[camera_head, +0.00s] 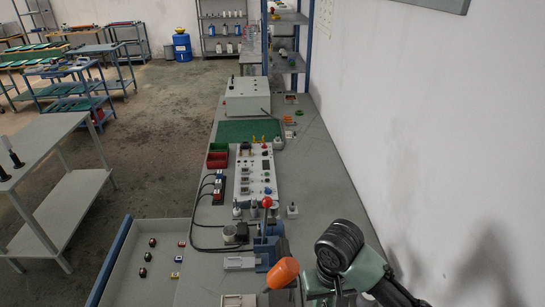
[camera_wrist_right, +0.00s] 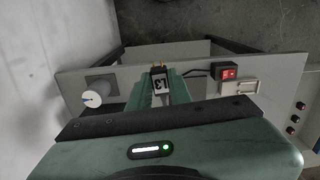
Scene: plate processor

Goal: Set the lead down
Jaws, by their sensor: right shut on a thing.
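In the right wrist view my right gripper (camera_wrist_right: 161,90) is shut on the lead's plug (camera_wrist_right: 161,73), a small dark and white piece marked "L3". The plug is held over a pale grey panel or surface; I cannot tell whether it touches it. A short black cable shows to the right of the plug, near a black box with a red face (camera_wrist_right: 228,72). In the head view my right arm comes in at the lower right; its green hand (camera_head: 365,270) shows, but its fingertips and the lead are hidden. My left gripper is not in view.
A long grey bench (camera_head: 305,165) runs along the right wall. It carries a control panel (camera_head: 242,178), red bin (camera_head: 217,160), black cables and an orange-handled lever (camera_head: 283,272). A tray (camera_head: 205,233) holding small coloured pieces is at lower left. A white knob (camera_wrist_right: 91,98) is left of my gripper.

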